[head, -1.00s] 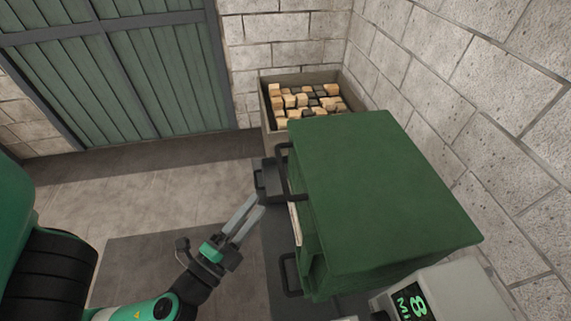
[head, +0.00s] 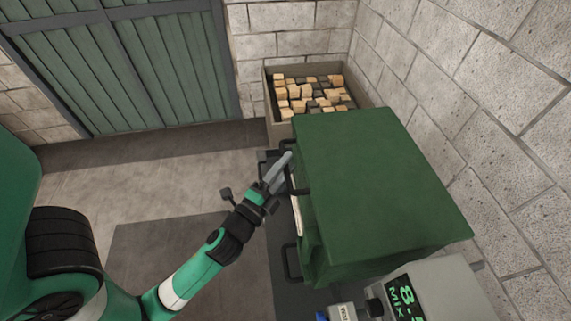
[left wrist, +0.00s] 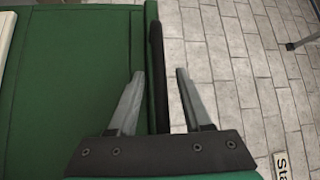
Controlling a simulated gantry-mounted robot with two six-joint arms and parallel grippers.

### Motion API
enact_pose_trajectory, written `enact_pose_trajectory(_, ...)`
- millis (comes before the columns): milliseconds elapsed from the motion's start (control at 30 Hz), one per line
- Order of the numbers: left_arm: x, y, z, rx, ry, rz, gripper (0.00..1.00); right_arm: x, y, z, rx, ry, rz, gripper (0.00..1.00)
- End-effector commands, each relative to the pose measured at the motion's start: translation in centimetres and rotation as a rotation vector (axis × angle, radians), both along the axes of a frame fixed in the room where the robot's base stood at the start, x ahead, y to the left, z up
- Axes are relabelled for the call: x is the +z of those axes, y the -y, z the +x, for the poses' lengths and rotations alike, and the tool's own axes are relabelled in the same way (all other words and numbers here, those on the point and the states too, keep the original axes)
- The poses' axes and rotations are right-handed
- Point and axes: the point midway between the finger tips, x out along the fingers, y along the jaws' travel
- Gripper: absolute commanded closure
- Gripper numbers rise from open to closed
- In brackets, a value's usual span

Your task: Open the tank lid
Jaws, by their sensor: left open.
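The green tank with its flat lid (head: 380,190) fills the right-centre of the head view, and the lid looks closed. Two dark handles stick out from its left side, an upper one (head: 293,188) and a lower one (head: 290,264). My left gripper (head: 285,166) is at the upper handle, with its fingers pointing up along the tank's left edge. In the left wrist view the open fingers (left wrist: 158,72) stand on either side of a dark upright bar (left wrist: 158,60), which looks like the handle, beside the green lid (left wrist: 70,90). Contact cannot be told. My right gripper is not in view.
A box of wooden blocks (head: 268,125) stands behind the tank. A grey unit with a green-lettered display (head: 402,300) is at the front right. A block wall (head: 480,110) runs close along the right. The floor to the left is open.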

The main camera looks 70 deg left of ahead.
Motion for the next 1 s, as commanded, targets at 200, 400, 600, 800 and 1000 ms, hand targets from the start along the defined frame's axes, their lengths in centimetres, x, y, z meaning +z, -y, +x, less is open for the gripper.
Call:
enact_pose_trajectory(200,-0.01,0.03,-0.03,0.000,0.000,0.000,0.77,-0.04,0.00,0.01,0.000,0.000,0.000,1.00)
enact_pose_trajectory(400,-0.02,0.04,-0.03,0.000,0.000,0.000,1.00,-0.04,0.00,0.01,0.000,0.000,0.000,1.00)
enact_pose_trajectory(600,-0.01,0.04,-0.04,0.000,0.000,0.000,1.00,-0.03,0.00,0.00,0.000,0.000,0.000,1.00)
enact_pose_trajectory(800,-0.01,0.04,-0.04,0.000,0.000,0.000,1.00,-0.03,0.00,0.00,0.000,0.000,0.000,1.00)
enact_pose_trajectory(1000,-0.01,0.04,-0.04,0.000,0.000,0.000,1.00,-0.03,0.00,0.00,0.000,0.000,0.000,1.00)
